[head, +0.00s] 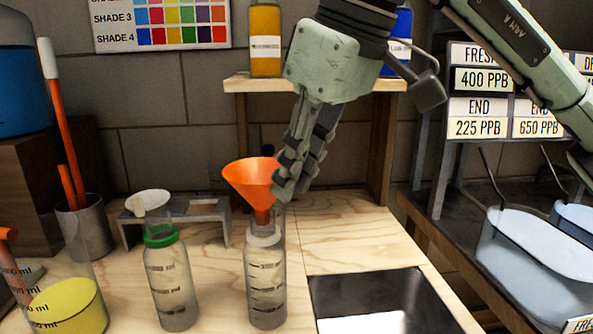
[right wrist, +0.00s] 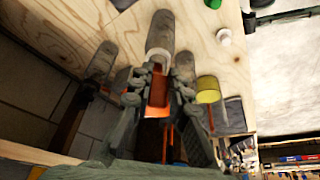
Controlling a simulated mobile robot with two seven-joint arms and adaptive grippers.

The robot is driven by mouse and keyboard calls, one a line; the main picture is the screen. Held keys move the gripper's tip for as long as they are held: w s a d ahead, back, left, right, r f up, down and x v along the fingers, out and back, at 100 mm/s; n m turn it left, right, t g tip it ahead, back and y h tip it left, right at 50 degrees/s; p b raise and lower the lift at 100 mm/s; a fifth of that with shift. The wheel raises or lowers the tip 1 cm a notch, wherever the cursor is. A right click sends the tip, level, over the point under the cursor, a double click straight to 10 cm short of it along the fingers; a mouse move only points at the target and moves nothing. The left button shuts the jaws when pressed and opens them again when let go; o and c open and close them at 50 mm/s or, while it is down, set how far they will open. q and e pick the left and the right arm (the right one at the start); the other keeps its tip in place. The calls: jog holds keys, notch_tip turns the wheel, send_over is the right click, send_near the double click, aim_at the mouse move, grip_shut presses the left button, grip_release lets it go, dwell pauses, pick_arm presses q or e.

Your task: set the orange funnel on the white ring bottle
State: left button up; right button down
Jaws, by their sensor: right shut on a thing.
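The orange funnel (head: 250,182) is upright, cone up, above the white ring bottle (head: 266,285). My right gripper (head: 284,184) is shut on the funnel at its right side. The funnel's stem points down at the bottle's neck, just over the white ring (head: 263,237). I cannot tell whether the stem tip is inside the neck. In the right wrist view the funnel (right wrist: 158,92) shows between the fingers (right wrist: 159,78), in line with the white ring (right wrist: 158,55) and the bottle (right wrist: 161,32). My left gripper is not in view.
A green ring bottle (head: 171,285) stands to the left. A beaker of yellow liquid (head: 70,308) is at front left, and a low grey stand (head: 178,218) behind. A dark tray (head: 380,302) lies at right. A wooden shelf (head: 310,85) with bottles stands behind.

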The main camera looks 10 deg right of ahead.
jog(key=shift+f+b, duration=0.65)
jog(key=shift+f, duration=0.05)
dwell(0.5)
jog(key=c, duration=1.7)
grip_release()
jog(key=shift+c, duration=0.2)
jog(key=p+v, duration=0.3)
jog(key=v, duration=0.8)
